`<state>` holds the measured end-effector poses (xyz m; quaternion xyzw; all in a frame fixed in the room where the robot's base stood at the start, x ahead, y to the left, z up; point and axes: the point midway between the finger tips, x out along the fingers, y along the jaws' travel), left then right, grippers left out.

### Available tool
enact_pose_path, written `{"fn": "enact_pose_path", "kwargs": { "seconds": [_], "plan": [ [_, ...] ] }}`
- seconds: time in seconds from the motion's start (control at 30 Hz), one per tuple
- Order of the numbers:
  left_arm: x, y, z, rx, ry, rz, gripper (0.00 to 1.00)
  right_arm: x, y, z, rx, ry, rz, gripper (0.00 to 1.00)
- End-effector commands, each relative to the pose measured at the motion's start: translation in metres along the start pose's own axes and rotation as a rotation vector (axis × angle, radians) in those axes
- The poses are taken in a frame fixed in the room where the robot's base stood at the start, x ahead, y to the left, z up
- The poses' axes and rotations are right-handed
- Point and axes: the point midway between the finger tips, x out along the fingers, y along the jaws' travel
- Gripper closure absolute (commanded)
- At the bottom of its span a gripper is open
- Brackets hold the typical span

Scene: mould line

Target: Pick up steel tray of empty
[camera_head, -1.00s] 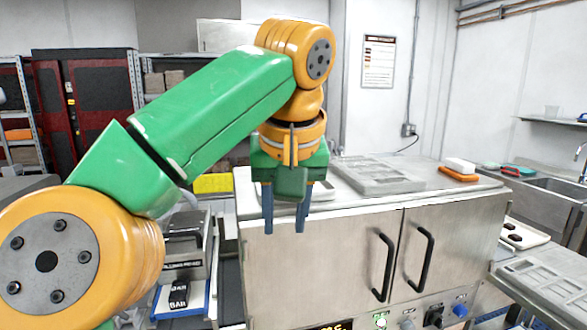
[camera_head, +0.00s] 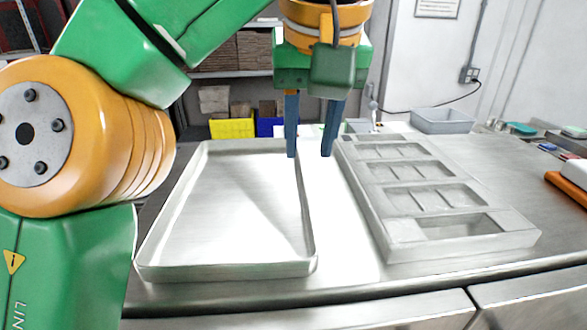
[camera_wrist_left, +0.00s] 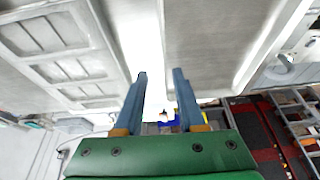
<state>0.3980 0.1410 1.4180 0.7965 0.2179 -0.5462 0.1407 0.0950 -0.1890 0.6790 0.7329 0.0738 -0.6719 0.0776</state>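An empty steel tray (camera_head: 235,205) with a low raised rim lies flat on the steel worktop at the left. It also shows in the left wrist view (camera_wrist_left: 205,40). My left gripper (camera_head: 310,155) points down near the tray's far right side. Its two blue fingers are apart with nothing between them. In the head view one finger overlaps the tray's right rim; whether it touches I cannot tell. The left wrist view shows the open fingers (camera_wrist_left: 160,75) over the gap beside the tray. My right gripper is not in view.
A grey mould tray with several recessed cavities (camera_head: 390,224) lies right of the steel tray, with a narrow bare strip between. A grey bin (camera_head: 443,121) stands at the back. An orange block with a white top (camera_head: 572,180) is at the right edge. Worktop at right is partly clear.

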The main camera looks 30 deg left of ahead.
Motion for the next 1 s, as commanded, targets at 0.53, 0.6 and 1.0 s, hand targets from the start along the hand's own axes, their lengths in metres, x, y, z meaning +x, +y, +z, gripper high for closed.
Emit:
{"fn": "enact_pose_path", "kwargs": {
  "seconds": [0.53,0.6,1.0],
  "plan": [
    [0.056,0.004,0.001,-0.003,0.011,0.009,0.61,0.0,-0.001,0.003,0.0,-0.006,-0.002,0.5],
    [0.056,0.004,0.001,-0.003,0.011,0.009,0.61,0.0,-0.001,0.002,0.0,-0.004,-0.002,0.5],
    [0.056,0.004,0.001,-0.003,0.011,0.008,1.0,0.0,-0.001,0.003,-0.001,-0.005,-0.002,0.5]
  ]
}}
